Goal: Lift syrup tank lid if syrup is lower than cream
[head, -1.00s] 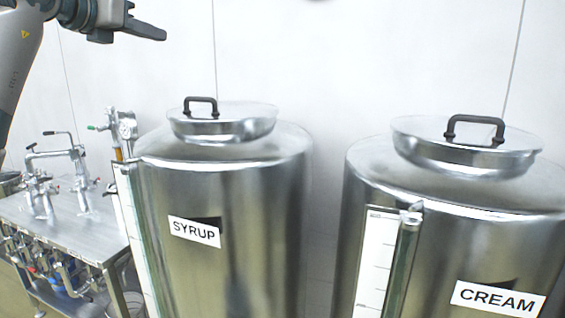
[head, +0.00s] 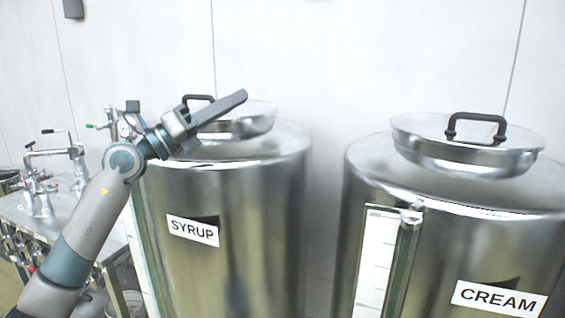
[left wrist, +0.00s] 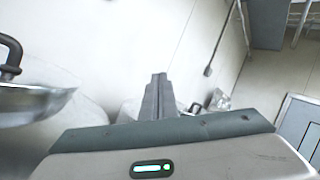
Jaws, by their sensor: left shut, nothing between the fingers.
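The steel syrup tank (head: 245,245) stands left of centre in the head view, with a SYRUP label. Its domed lid (head: 250,122) sits on top, with a dark handle (head: 198,98) partly hidden by my gripper. The cream tank (head: 480,250) stands at right, its lid (head: 470,155) on, with a sight gauge (head: 388,260) in front. The syrup gauge (head: 143,262) is mostly behind my arm; I cannot read either level. My left gripper (head: 243,97) is shut and empty, in front of the syrup lid. In the left wrist view its fingers (left wrist: 157,95) are together; a lid (left wrist: 30,100) shows at left. My right gripper is not seen.
A steel table (head: 60,225) with taps and valves stands at the far left. A pressure gauge (head: 124,128) is behind my left arm. A white wall (head: 350,60) is behind the tanks. There is a narrow gap between the two tanks.

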